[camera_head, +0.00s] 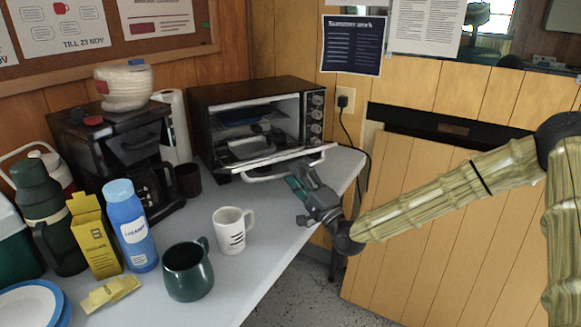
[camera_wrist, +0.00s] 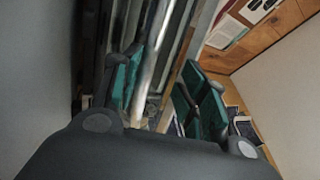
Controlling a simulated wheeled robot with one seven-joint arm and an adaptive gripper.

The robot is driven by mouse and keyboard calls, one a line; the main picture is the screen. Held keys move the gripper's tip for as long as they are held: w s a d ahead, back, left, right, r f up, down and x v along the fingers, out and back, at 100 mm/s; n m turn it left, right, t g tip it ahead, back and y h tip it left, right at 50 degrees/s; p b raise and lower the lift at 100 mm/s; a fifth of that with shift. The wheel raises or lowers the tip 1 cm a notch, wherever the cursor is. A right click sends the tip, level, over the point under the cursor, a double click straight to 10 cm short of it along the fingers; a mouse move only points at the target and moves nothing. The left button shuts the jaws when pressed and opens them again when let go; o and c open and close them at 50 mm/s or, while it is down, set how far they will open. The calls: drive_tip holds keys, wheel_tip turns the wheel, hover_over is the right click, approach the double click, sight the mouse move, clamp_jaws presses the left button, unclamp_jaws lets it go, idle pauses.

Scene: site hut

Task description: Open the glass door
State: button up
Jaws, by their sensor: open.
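The toaster oven (camera_head: 205,120) stands at the back of the table. Its glass door (camera_head: 270,160) is hinged at the bottom and is lowered well forward; the inside with a tray shows above it. The pale handle bar (camera_head: 262,178) runs along the door's front edge. My gripper (camera_head: 296,180) is at the right part of this handle. In the wrist view, my gripper (camera_wrist: 165,90) is open, with green pads on either side of a silver bar (camera_wrist: 155,55), which looks like the handle. I cannot tell whether a pad touches it.
A white mug (camera_head: 231,236), a green mug (camera_head: 188,276) and a blue bottle (camera_head: 131,229) stand left in front of the oven. A coffee maker (camera_head: 112,137) is left of it. A cord (camera_head: 345,122) hangs at right. The white table (camera_head: 270,240) is clear near its right edge.

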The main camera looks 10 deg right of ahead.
drive_tip(key=v, duration=0.7)
drive_tip(key=shift+s+d, duration=0.15)
drive_tip(key=shift+s, duration=0.15)
